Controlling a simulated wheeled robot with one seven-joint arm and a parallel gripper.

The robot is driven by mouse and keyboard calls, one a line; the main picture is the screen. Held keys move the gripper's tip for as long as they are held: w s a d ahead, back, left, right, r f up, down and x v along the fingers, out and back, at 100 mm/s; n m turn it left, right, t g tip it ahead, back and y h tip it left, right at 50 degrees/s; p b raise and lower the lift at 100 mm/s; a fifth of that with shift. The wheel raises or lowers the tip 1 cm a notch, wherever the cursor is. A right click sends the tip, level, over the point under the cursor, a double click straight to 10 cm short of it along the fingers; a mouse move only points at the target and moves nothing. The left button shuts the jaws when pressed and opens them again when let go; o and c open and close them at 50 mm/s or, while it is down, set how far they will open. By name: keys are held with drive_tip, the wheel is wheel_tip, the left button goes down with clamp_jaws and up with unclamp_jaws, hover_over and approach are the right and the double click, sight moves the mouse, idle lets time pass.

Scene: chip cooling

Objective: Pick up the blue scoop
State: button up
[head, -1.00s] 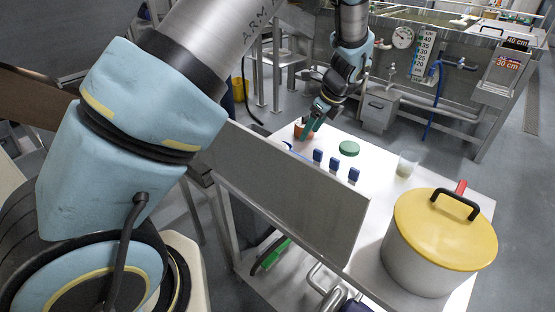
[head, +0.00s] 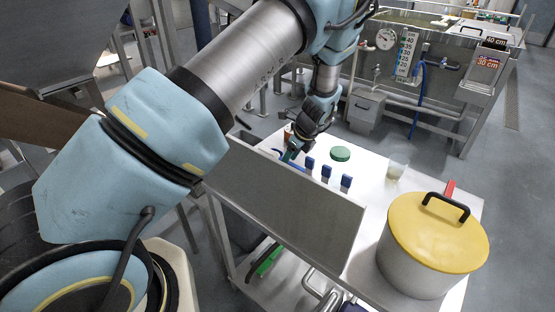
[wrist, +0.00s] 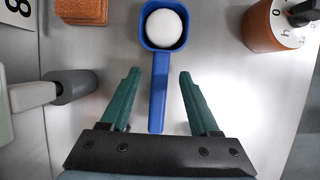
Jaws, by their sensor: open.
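The blue scoop (wrist: 158,85) lies in the wrist view with its square cup at the top and its handle pointing down toward my gripper. A white round thing (wrist: 164,28) sits in the cup. My gripper (wrist: 157,75) is open, with one green finger on each side of the scoop's handle and a gap on both sides. In the head view my gripper (head: 289,156) is low over the far left of the white table, and the scoop shows only as a small blue bit (head: 277,152) beside it.
An orange timer (wrist: 263,28), a brown block (wrist: 80,10) and a grey-handled tool (wrist: 70,87) lie around the scoop.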

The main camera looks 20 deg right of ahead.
drive_tip(key=shift+x, duration=1.1)
drive_tip(key=shift+c, duration=0.3)
clamp_jaws()
